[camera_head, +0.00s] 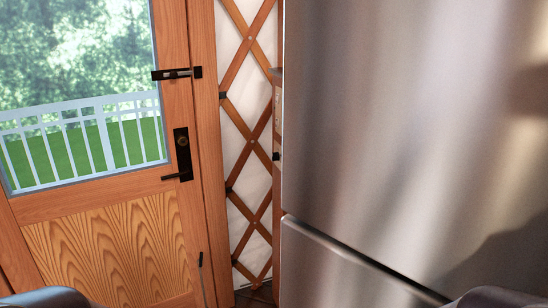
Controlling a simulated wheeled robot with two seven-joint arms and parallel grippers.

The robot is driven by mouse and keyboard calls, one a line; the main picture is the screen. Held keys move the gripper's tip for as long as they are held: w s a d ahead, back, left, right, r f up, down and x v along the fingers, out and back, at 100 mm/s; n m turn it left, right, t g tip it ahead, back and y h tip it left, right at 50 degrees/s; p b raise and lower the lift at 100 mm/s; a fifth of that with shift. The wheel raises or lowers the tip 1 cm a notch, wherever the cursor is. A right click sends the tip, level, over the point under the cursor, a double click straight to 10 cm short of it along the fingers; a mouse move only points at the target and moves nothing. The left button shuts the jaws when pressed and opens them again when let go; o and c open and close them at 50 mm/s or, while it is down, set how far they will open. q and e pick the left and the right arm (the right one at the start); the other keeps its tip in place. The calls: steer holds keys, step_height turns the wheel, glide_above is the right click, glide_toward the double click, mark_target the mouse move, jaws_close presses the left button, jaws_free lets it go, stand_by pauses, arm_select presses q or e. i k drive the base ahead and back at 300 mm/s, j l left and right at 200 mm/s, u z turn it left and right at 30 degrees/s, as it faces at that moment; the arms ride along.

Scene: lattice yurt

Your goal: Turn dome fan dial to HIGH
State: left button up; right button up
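I cannot make out the dome fan dial for certain. A narrow wooden panel (277,120) stands between the lattice wall and the refrigerator, seen almost edge-on, with small unreadable lettering near its top. A small black knob-like part (276,156) sticks out from this panel. I cannot tell whether it is the dial or what setting it shows. Neither gripper is in view; only dark rounded parts of my own body show at the bottom left and bottom right edges.
A large steel refrigerator (400,120) fills the right half, close to me. On the left is a shut wooden door (110,240) with a window, a black latch (176,73) and a black handle plate (182,150). Lattice wall (245,110) shows between them, with little floor visible.

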mark_target(275, 156)
steer(key=i+j+z, duration=0.15)
steer(key=j, duration=0.3)
steer(key=i+j+z, duration=0.15)
steer(key=j, duration=0.3)
steer(key=j+z, duration=0.15)
steer(key=j, duration=0.3)
steer(key=i+j+z, duration=0.15)
steer(key=j, duration=0.3)
